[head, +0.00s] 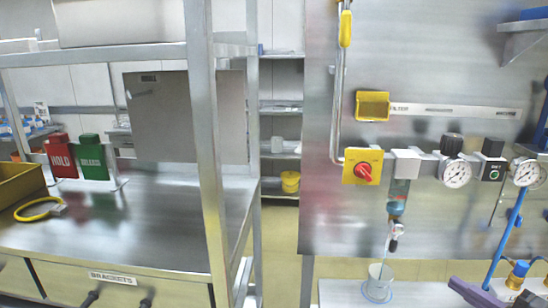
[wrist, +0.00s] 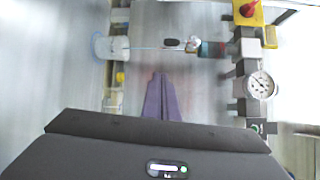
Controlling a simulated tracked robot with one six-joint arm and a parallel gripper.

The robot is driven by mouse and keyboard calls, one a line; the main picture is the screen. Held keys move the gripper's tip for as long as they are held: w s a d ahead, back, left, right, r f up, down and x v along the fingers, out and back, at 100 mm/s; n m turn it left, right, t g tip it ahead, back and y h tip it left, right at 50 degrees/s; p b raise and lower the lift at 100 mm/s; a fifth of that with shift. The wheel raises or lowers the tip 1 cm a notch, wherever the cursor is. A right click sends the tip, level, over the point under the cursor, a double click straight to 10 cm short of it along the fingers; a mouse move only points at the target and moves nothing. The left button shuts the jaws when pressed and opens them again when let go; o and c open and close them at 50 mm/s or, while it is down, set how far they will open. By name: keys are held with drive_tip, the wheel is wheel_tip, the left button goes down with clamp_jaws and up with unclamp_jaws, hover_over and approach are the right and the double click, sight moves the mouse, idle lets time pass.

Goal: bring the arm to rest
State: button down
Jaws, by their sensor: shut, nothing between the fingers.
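My gripper (wrist: 159,80) shows in the wrist view as two purple fingers lying together, with nothing between them. In the head view its purple fingers (head: 474,292) reach in at the lower right, pointing left. They are to the right of a clear beaker (head: 379,284) and apart from it. The beaker also shows in the wrist view (wrist: 112,47), left of the fingertips. The rest of my arm is mostly out of the head view.
A filter bowl (head: 397,196) with blue liquid hangs above the beaker. A yellow valve with a red knob (head: 362,172), gauges (head: 456,173) and blue pipes (head: 505,240) line the steel panel. A steel bench (head: 130,225) stands left, with red and green tags (head: 62,158).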

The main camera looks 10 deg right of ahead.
drive_tip(key=s+a+f+g, duration=0.1)
drive_tip(key=a+f+g, duration=0.2)
drive_tip(key=a, duration=0.1)
drive_tip(key=s+a+f+g, duration=0.2)
drive_tip(key=a+f+g, duration=0.1)
drive_tip(key=a, duration=0.1)
drive_tip(key=s+a+f+n+g+y, duration=0.1)
drive_tip(key=a+f+g, duration=0.2)
drive_tip(key=a, duration=0.2)
drive_tip(key=shift+s+f+g, duration=0.25)
drive_tip(key=shift+s+g, duration=0.1)
drive_tip(key=shift+g, duration=0.05)
drive_tip(key=a+r+n+h, duration=0.2)
drive_tip(key=a+r+n, duration=0.1)
drive_tip(key=a+n, duration=0.2)
drive_tip(key=s+a+r+n+g+h, duration=0.1)
drive_tip(key=a+r+n, duration=0.3)
drive_tip(key=a, duration=0.5)
drive_tip(key=a+r+n+h, duration=0.3)
drive_tip(key=a+n, duration=0.3)
drive_tip(key=a, duration=0.2)
drive_tip(key=shift+s+r, duration=0.2)
drive_tip(key=shift+r, duration=0.45)
